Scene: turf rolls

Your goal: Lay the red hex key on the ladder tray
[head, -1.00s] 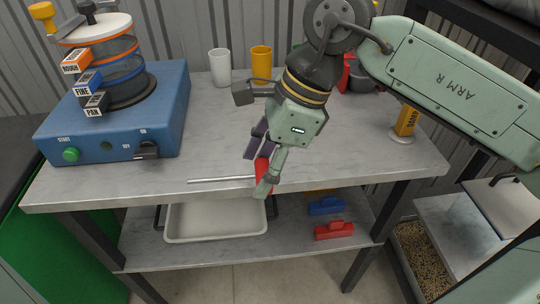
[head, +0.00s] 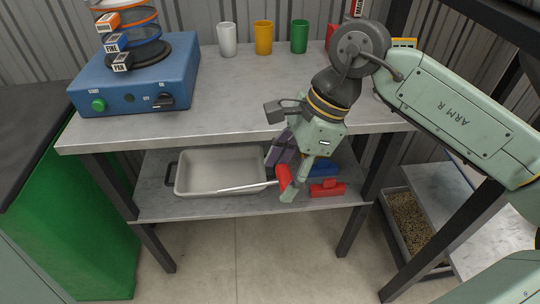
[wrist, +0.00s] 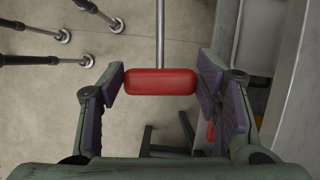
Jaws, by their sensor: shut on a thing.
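The red hex key (head: 247,187) has a thick red crossbar handle and a long straight steel shaft. My gripper (head: 285,174) is shut on the handle, in front of the workbench and below the level of its top. The shaft points left in the head view, across the front of the lower shelf, apparently clear of it. In the wrist view the red handle (wrist: 160,81) lies crosswise between the two purple pads, and the shaft runs up the picture. I cannot make out a ladder tray; a pale tray (head: 183,188) sits on the lower shelf.
The benchtop (head: 230,95) carries a blue sieve machine (head: 140,85) and white, yellow and green cups. Blue and red objects (head: 327,188) lie on the shelf behind my gripper. A grit bin (head: 410,225) stands at right. Several legs with round feet (wrist: 63,36) stand on the floor.

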